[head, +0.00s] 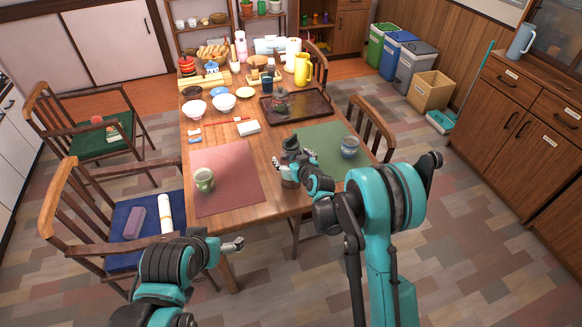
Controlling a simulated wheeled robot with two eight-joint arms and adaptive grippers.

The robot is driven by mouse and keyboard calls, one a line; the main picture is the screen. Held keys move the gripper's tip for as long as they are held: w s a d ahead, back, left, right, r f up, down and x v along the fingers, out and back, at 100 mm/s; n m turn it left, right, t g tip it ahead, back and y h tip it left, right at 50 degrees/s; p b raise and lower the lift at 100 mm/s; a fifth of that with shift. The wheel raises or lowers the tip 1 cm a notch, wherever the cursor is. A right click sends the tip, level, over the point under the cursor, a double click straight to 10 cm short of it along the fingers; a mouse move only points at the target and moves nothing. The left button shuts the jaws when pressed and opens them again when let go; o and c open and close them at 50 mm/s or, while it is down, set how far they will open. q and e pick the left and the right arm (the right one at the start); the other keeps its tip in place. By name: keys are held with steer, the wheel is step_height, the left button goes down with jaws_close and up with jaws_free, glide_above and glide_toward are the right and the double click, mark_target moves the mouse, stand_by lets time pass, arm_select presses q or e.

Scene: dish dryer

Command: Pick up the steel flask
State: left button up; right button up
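The steel flask (290,183) appears to stand upright near the table's front edge, between the pink and green placemats. Its dark top (290,143) shows above my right gripper, and its middle is partly hidden by the fingers. My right gripper (291,164) is at the flask with its fingers around or right beside it. I cannot tell whether they press on it. My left gripper (233,245) is low in front of the table, beyond its front edge and away from the flask. Its finger opening is too small to tell.
A green cup (204,180) stands on the pink placemat (238,184). A blue-grey cup (349,147) stands on the green placemat (322,140), right of the flask. A dark tray (312,105) with a teapot (280,99) lies behind. Chairs flank the table.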

steer(key=c, duration=1.9)
steer(key=shift+r, duration=0.15)
